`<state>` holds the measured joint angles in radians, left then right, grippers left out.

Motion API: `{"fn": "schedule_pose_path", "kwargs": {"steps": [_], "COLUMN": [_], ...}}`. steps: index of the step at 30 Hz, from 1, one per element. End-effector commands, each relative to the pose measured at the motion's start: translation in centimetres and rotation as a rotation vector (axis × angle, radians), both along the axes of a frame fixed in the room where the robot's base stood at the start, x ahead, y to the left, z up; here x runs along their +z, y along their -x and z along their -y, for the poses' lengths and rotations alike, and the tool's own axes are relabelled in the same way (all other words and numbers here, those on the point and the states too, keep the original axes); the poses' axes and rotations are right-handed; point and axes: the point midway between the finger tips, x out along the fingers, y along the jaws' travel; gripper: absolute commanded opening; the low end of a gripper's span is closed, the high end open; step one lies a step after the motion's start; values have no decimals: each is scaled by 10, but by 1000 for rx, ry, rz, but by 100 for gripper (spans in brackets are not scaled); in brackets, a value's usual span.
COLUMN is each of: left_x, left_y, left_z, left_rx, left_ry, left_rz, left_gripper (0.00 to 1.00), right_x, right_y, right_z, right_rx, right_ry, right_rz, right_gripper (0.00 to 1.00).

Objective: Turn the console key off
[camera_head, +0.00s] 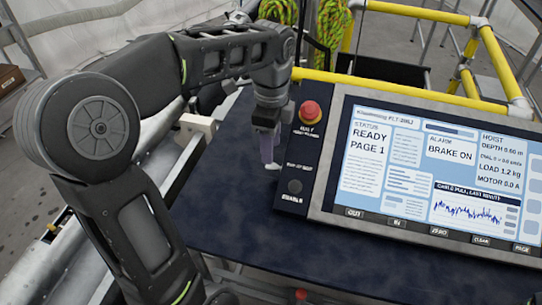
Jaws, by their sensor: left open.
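The console (335,207) is a dark panel with a large lit screen (430,165) that reads READY, PAGE 1 and BRAKE ON. On its left strip is a small dark round control (295,187) with a label under it; I cannot make out a key or how it is turned. My left gripper (270,163) points down just left of this strip, above the dark tabletop. It is open, with nothing seen between its fingers, and apart from the round control. My right gripper is out of view.
A red mushroom button (311,112) sits higher on the same strip. Yellow rails (405,90) run behind the console. A dark table (225,195) spreads left of and below it, largely clear. A green-yellow rope (332,22) hangs at the back.

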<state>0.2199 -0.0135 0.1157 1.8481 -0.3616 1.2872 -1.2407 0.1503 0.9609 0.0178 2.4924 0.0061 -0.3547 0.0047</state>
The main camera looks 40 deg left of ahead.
Motion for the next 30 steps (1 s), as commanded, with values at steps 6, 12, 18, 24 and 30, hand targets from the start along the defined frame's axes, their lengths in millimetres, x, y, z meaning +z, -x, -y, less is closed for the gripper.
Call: {"fn": "schedule_pose_path", "kwargs": {"steps": [6, 12, 18, 24, 30], "left_x": [-33, -47, -47, -47, -46], "left_y": [0, 0, 0, 0, 0], "left_z": [0, 0, 0, 0, 0], "left_rx": [0, 1, 1, 0, 0], "left_ry": [0, 1, 0, 0, 0], "left_rz": [-3, -2, 0, 0, 0], "left_gripper": [44, 44, 44, 30, 13], "right_x": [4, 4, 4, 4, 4], "right_y": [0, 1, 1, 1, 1], "right_z": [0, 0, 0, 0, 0], "right_rx": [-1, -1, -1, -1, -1], "right_ry": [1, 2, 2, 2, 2], "right_rz": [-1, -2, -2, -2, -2], "right_gripper": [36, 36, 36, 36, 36]}}
